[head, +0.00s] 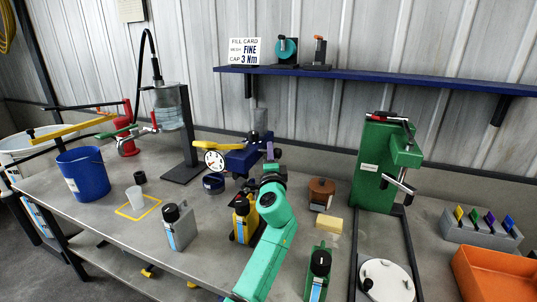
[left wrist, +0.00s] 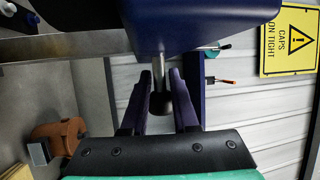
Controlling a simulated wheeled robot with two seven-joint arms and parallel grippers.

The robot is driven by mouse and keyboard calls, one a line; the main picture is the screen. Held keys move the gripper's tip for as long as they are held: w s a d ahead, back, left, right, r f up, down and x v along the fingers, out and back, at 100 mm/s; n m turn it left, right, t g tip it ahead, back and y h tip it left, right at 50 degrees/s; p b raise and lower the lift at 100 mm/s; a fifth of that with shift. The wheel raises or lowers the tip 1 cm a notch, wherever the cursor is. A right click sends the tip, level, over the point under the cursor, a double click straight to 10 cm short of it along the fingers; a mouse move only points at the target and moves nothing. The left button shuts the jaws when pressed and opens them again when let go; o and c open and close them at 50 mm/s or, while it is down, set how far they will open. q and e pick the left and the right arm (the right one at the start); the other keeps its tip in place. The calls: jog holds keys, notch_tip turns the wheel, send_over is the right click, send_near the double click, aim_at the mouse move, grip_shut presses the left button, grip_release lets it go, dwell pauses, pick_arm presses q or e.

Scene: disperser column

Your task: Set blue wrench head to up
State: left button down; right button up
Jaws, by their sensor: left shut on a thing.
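The blue device (head: 243,160) with a round white dial (head: 214,160) stands at the bench's middle back. It seems to be the blue wrench head. Its blue underside (left wrist: 200,14) fills the top of the left wrist view. A grey shaft (left wrist: 159,64) with a dark knob (left wrist: 160,105) sticks out from it. My left gripper (head: 270,156) is at the device's right side, its purple fingers shut on the shaft or knob; the fingertips (left wrist: 159,80) flank the shaft in the wrist view. The exact contact is hard to see. My right gripper is not in view.
A yellow can (head: 240,222) and a grey can (head: 180,228) stand left of my forearm; a green can (head: 318,272) stands right. A brown container (head: 321,190) and the green press (head: 374,170) are further right. A blue shelf (head: 400,78) hangs behind.

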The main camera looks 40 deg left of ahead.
pick_arm(q)
jog(key=shift+d+r, duration=0.2)
jog(key=shift+r, duration=0.2)
jog(key=c, duration=0.6)
grip_release()
jog(key=shift+w+d, duration=0.1)
jog(key=shift+w, duration=0.05)
jog(key=shift+w+d+f, duration=0.1)
jog(key=shift+w+d, duration=0.1)
jog(key=shift+d, duration=0.05)
jog(key=shift+s+f, duration=0.2)
jog(key=shift+s, duration=0.15)
jog(key=b+v, duration=0.3)
jog(key=v, duration=1.1)
jog(key=shift+w+d, duration=0.1)
jog(key=shift+b, duration=0.3)
